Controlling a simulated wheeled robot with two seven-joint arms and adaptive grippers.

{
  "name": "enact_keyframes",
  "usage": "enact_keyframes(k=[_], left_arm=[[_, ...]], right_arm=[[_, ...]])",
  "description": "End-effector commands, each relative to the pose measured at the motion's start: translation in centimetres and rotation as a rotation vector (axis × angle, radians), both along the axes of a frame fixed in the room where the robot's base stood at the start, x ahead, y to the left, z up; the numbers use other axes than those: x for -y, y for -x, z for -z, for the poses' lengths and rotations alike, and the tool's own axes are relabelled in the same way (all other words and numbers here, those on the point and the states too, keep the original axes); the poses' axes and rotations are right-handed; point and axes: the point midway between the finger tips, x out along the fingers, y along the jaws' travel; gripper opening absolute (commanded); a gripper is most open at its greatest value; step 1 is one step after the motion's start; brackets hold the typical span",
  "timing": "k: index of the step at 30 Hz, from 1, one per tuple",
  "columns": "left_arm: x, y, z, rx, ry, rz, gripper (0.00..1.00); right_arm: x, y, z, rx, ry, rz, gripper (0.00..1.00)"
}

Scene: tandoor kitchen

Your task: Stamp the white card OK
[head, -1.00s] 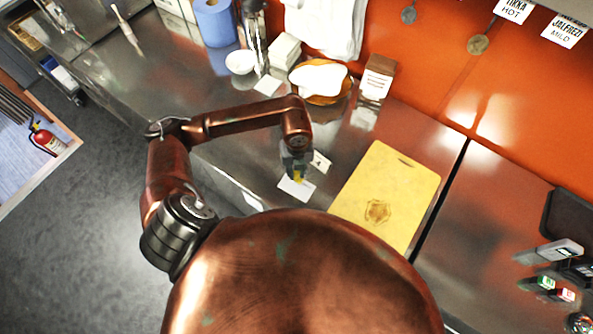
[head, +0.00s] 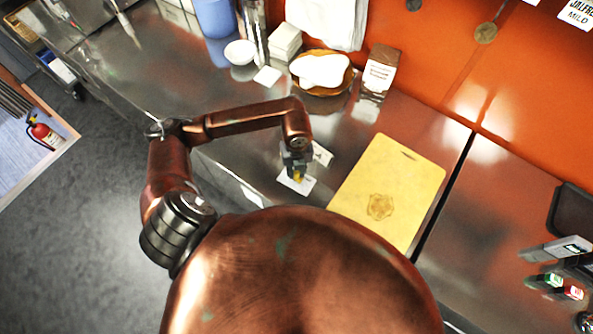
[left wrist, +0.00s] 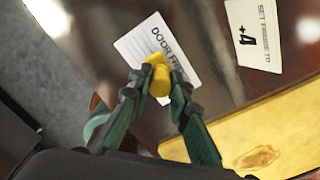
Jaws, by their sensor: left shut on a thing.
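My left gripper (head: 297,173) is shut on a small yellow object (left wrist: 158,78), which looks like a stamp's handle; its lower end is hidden. It is over a white card (head: 296,184) near the counter's front edge. In the left wrist view this card (left wrist: 134,47) bears lines and large print, partly covered by the yellow object. I cannot tell whether the object touches the card. A second white card (head: 322,154) lies just behind; in the wrist view (left wrist: 254,38) it reads "SET FRIDGE TO" and a 4. My right gripper is out of view.
A yellow board (head: 395,180) with a brown mark lies right of the cards. Green and red items (head: 573,292) stand far right. Steel counter left of the cards is clear.

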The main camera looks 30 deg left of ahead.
Motion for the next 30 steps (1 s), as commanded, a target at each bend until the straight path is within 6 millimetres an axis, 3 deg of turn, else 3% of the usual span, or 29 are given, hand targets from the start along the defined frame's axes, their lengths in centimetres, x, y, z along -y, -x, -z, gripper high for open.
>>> enact_keyframes(k=[30], left_arm=[[-0.01,-0.01,0.76,0.000,0.000,0.000,0.02]], right_arm=[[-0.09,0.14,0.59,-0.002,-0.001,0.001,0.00]])
